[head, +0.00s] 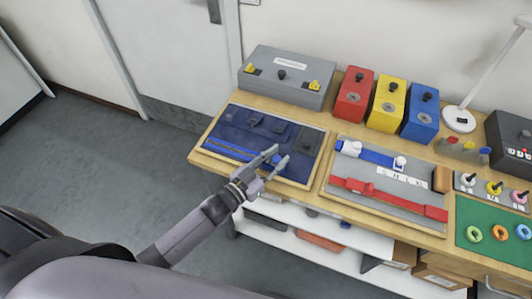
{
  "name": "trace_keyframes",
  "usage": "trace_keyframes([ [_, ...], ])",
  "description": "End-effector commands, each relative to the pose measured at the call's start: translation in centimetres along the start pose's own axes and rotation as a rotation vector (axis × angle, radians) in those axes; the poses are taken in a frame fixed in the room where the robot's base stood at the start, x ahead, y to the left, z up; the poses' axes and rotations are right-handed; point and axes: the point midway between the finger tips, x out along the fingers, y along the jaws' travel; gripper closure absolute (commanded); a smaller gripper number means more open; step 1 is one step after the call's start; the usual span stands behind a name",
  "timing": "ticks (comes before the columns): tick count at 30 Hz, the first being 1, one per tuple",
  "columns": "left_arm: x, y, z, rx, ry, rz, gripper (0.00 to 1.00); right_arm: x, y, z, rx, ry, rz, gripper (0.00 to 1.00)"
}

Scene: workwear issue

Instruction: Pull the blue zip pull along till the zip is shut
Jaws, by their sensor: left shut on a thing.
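A navy fabric panel in a wooden frame (315,150) lies at the left end of the bench. A bright blue zip line (225,150) runs along its lower part, from the left side towards my gripper. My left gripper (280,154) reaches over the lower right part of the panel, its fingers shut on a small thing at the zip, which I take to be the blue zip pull. The pull itself is hidden by the fingers, and so is part of the zip near them. My right gripper is not in view.
A grey box (285,77) with yellow and black knobs stands behind the panel. Red (354,95), yellow (388,102) and blue (420,112) boxes stand to its right. A grey strap board (375,190) lies right of the panel. The floor at left is clear.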

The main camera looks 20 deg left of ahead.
Motion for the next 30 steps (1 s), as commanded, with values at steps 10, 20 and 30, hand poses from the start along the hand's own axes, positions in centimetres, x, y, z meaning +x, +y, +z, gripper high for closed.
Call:
trace_keyframes([
  [10,0.07,0.88,0.13,-0.01,0.001,0.01,1.0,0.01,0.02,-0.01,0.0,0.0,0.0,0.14],
  [20,0.07,0.72,0.1,-0.007,0.0,0.008,0.59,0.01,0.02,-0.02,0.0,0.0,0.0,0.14],
  [30,0.08,0.5,0.03,-0.004,0.001,0.005,0.59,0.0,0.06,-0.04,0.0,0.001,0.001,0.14],
])
